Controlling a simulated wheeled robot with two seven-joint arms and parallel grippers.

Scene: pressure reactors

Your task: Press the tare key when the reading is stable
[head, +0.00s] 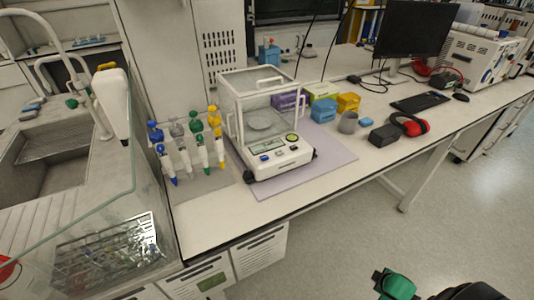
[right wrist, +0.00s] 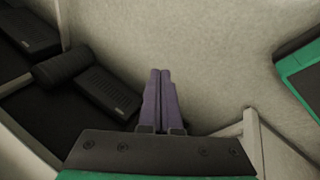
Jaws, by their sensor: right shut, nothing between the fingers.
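The analytical balance (head: 277,158) with its glass draft shield (head: 252,95) stands on a purple mat (head: 322,148) on the bench. Its front panel has a small display (head: 268,147), a blue key (head: 264,158) and a round green button (head: 292,137). The reading is too small to make out. A round pan (head: 260,120) shows inside the shield. My right gripper is shut and empty in the right wrist view (right wrist: 160,72), its purple fingers together over bare floor. In the head view, my right arm is at the bottom right, away from the balance. My left gripper is not in view.
Several pipettes (head: 197,140) hang on a stand just left of the balance. Right of it are coloured boxes (head: 323,108), a grey cup (head: 348,122), a black box (head: 383,135) and red earmuffs (head: 410,124). The floor (head: 350,230) before the bench is clear.

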